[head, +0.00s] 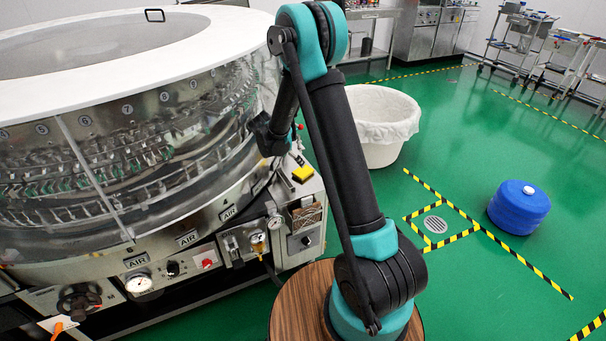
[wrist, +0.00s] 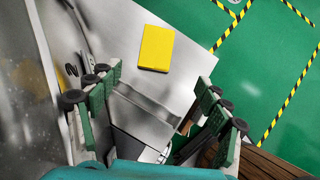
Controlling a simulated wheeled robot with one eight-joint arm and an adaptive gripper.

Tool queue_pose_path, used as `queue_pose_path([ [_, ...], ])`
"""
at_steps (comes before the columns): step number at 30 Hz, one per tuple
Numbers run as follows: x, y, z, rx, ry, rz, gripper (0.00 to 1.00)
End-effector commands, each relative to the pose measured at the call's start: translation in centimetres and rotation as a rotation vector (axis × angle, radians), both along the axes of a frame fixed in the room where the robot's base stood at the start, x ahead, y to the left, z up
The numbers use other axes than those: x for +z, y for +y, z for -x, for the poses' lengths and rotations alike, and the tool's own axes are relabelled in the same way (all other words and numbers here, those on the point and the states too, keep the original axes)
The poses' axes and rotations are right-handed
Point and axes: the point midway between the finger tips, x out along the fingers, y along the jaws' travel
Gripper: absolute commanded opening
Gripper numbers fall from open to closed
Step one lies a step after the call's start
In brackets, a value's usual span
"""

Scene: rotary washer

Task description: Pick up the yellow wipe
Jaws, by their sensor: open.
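The yellow wipe (wrist: 156,48) is a small flat rectangle lying on the grey metal top of the washer's side cabinet (wrist: 185,80). It also shows in the head view (head: 303,173), near the cabinet's back edge beside the washer drum. My gripper (wrist: 158,95) is open and empty in the wrist view, its two fingers wide apart. The wipe lies beyond the fingertips, roughly centred between them, and is not touched. In the head view the gripper is mostly hidden behind my arm and only a dark part of it shows.
The round washer (head: 120,120) with its clear wall stands close on the left. A white lined bin (head: 382,125) stands on the green floor behind the cabinet. A blue drum (head: 519,207) stands at the right. The floor between is clear, marked with striped tape.

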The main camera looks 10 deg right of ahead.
Motion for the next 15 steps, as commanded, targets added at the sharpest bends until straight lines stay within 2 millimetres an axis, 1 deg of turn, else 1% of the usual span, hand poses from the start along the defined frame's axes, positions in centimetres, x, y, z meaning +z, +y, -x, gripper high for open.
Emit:
queue_pose_path([
  [4,-1.3,-0.3,-0.6,0.016,0.008,0.012,0.78],
  [12,-4.8,-2.1,-2.2,0.014,0.007,0.01,0.78],
  [15,-5.6,-2.5,-2.5,0.013,0.006,0.009,0.78],
])
